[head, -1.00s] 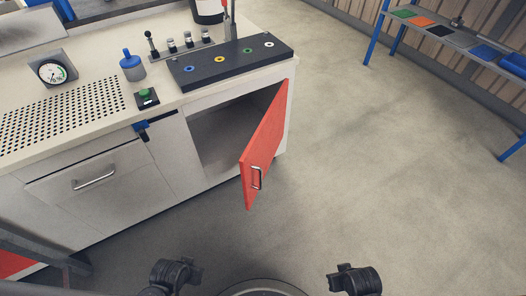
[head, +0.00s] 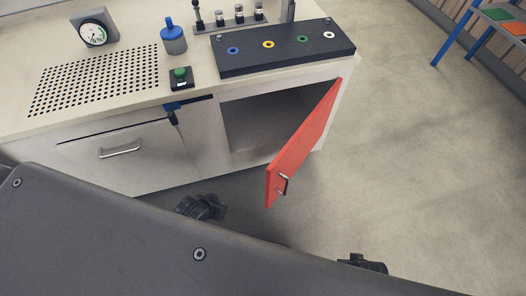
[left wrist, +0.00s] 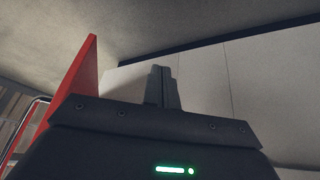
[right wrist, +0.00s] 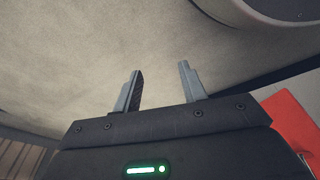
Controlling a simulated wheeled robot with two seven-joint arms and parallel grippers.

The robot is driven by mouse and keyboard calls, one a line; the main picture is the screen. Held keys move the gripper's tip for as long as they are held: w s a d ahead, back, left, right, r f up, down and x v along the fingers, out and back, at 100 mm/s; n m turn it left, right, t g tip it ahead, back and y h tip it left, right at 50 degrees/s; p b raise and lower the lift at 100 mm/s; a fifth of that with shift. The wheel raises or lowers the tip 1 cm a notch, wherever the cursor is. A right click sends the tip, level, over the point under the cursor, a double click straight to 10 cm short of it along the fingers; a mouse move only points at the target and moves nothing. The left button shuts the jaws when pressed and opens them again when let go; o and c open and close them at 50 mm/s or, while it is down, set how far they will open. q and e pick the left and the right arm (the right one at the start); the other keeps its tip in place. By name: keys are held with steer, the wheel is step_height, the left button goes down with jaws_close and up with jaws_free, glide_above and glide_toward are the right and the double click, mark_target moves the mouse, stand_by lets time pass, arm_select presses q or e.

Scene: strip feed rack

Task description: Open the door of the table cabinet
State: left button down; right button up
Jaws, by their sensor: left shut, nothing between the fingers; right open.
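The red door (head: 305,142) of the table cabinet (head: 205,142) stands ajar in the head view, hinged at its right side and swung out, with the dark cabinet inside (head: 265,118) showing. Its metal handle (head: 283,185) is on the outer face near the free edge. In the left wrist view my left gripper (left wrist: 163,68) is shut and empty, beside the door (left wrist: 73,75), apart from the handle (left wrist: 28,128) on the door's other side. In the right wrist view my right gripper (right wrist: 160,68) is open and empty over the floor. I cannot make out either gripper's fingers in the head view.
A drawer with a handle (head: 120,152) is left of the opening. A black board with coloured rings (head: 285,48), a green button box (head: 180,78) and a gauge (head: 93,33) stand on the top. Floor (head: 420,160) right of the door is clear. A rack (head: 500,22) stands far right.

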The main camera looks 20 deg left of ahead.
mark_target(276, 157)
arm_select(q)
steer(key=w+d+r+n+t+h+p, duration=0.1)
steer(key=w+r+t+h+p, duration=0.15)
steer(key=w+r, duration=0.45)
step_height(276, 157, up, 15)
steer(key=n+h+p, duration=0.2)
steer(key=n+h, duration=0.3)
steer(key=h, duration=0.8)
steer(key=x, duration=0.4)
steer(key=p+x, duration=0.1)
steer(key=x, duration=0.3)
steer(key=s+x, duration=0.1)
steer(key=x, duration=0.3)
steer(key=shift+d, duration=0.25)
steer(key=shift+s+d, duration=0.2)
steer(key=shift+d, duration=0.25)
arm_select(e)
steer(key=s+d+f+g, duration=0.1)
steer(key=s+d+f, duration=0.5)
steer(key=s+f, duration=0.5)
steer(key=shift+s+d+f+h, duration=0.2)
steer(key=shift+s+f+h, duration=0.2)
steer(key=shift+s, duration=0.35)
arm_select(q)
steer(key=shift+d+p, duration=0.1)
steer(key=shift+p, duration=0.2)
arm_select(e)
steer(key=shift+r, duration=0.15)
